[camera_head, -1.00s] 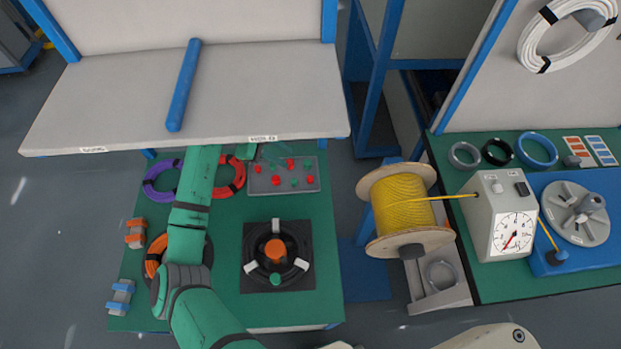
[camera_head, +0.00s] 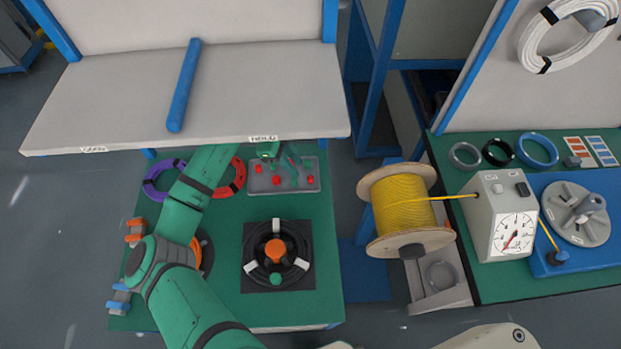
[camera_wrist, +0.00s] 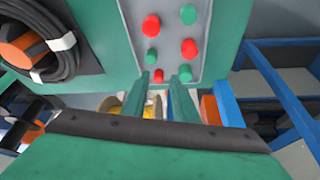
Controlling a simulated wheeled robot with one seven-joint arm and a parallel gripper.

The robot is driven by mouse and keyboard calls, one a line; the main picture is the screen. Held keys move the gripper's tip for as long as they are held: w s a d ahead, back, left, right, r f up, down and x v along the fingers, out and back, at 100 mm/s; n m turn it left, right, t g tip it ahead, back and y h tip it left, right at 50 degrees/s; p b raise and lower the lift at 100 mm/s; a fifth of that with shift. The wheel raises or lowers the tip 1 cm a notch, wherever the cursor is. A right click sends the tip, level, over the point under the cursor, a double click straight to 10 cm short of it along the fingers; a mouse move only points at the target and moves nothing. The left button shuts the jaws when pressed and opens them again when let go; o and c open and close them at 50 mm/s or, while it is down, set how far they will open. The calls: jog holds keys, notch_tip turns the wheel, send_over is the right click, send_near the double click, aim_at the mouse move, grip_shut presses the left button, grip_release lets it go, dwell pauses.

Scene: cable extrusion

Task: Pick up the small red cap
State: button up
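A grey tray (camera_head: 284,189) on the green bench holds several small red and green caps. One red cap (camera_head: 258,169) is near its left side and another red cap (camera_head: 310,180) near its right side. My gripper (camera_head: 268,150) hangs over the tray's back edge, under the shelf. In the wrist view my gripper (camera_wrist: 164,73) has its two fingers apart, with a small red cap (camera_wrist: 158,76) visible between the tips. A green cap (camera_wrist: 185,73) shows by the right fingertip. Whether the fingers touch either cap, I cannot tell.
The grey shelf (camera_head: 235,90) overhangs the bench close to my gripper. A black cable coil (camera_head: 248,258) with an orange centre lies in front of the tray. Purple (camera_head: 150,193) and red (camera_head: 238,180) cable rings lie left of it. A yellow spool (camera_head: 404,205) stands right.

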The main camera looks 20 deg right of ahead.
jog(key=shift+s+d, duration=0.25)
jog(key=shift+d, duration=0.15)
jog(key=shift+s+d+f, duration=0.3)
jog(key=shift+s+d, duration=0.15)
jog(key=shift+d, duration=0.25)
jog(key=shift+x, duration=2.15)
jog(key=shift+w, duration=0.1)
grip_shut()
